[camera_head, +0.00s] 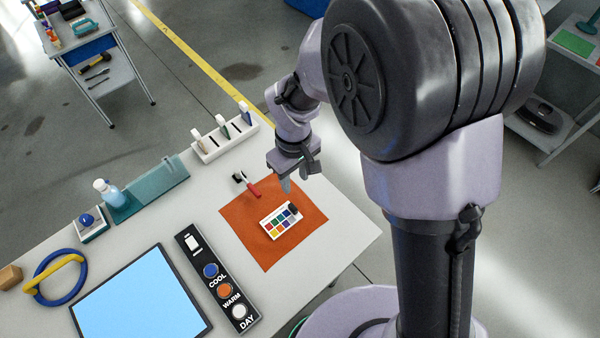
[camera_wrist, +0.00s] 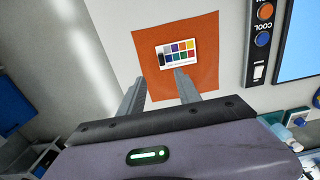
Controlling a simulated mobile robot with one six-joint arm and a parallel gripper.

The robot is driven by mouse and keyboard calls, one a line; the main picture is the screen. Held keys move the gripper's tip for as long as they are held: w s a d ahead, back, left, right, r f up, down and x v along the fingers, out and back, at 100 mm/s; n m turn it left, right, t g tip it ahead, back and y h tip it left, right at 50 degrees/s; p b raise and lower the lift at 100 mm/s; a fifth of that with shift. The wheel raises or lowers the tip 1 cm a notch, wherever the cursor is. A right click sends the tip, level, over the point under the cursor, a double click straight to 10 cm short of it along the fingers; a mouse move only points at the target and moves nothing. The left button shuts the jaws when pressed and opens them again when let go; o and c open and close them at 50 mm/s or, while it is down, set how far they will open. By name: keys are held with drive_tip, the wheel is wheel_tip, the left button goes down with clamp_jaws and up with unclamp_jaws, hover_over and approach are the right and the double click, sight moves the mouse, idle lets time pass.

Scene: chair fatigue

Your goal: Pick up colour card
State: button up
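The colour card (camera_head: 279,222) is white with rows of coloured squares and lies flat on an orange cloth (camera_head: 258,244). A dark patch covers one end of the card. In the wrist view the card (camera_wrist: 182,51) lies just beyond my fingertips, with the orange cloth (camera_wrist: 196,26) around it. My gripper (camera_head: 287,186) points down above the far edge of the cloth in the head view. In the wrist view my gripper (camera_wrist: 160,77) has its two fingers apart with nothing between them. It is not touching the card.
A red-handled tool (camera_head: 252,188) lies at the cloth's far edge. A white slotted rack (camera_head: 226,138) stands behind it. A black panel (camera_head: 218,282) with COOL, WARM and DAY buttons and a light blue screen (camera_head: 140,298) lie left of the cloth. The tabletop right of the cloth is clear.

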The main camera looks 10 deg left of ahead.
drive_tip(key=b, duration=0.2)
approach(294, 207)
drive_tip(key=s, duration=0.2)
drive_tip(key=f, duration=0.3)
drive_tip(key=w+f+b, duration=0.1)
drive_tip(key=f, duration=0.2)
drive_tip(key=w+f+b, duration=0.1)
drive_tip(key=f, duration=0.2)
drive_tip(key=shift+f, duration=0.1)
drive_tip(key=shift+s, duration=0.1)
drive_tip(key=shift+c, duration=0.2)
clamp_jaws()
